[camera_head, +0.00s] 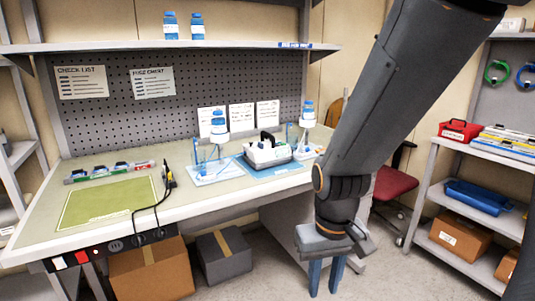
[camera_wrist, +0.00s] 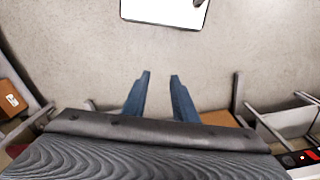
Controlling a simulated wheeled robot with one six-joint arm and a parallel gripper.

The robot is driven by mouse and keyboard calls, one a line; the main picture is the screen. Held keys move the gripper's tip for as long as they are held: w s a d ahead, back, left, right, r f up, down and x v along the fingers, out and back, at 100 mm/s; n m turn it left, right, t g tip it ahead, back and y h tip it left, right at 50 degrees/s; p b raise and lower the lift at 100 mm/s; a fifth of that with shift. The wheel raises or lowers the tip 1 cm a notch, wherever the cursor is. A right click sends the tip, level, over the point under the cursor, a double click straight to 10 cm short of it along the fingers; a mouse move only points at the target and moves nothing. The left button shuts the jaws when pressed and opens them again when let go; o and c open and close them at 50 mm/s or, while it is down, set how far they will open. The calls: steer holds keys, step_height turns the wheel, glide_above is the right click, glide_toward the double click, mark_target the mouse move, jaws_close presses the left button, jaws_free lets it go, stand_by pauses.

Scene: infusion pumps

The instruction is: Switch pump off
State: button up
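A white pump (camera_head: 268,152) with a dark handle stands on a blue mat (camera_head: 257,171) on the workbench. Its controls are too small to make out. My gripper (camera_head: 323,294) points down in front of the bench, right of and well below the pump, touching nothing. In the wrist view my gripper (camera_wrist: 160,76) has its two blue fingers apart, with only floor between them. A white shape with a dark edge (camera_wrist: 165,12) shows at the top of the wrist view; I cannot tell what it is.
Bottles on white trays (camera_head: 215,172) flank the pump. A black cable (camera_head: 157,205) runs over the bench edge to a socket strip with a red part (camera_head: 82,257). Cardboard boxes (camera_head: 152,270) stand below. A shelf rack (camera_head: 470,220) and red chair (camera_head: 392,184) are at right.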

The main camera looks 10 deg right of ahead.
jaws_close()
stand_by(1.5)
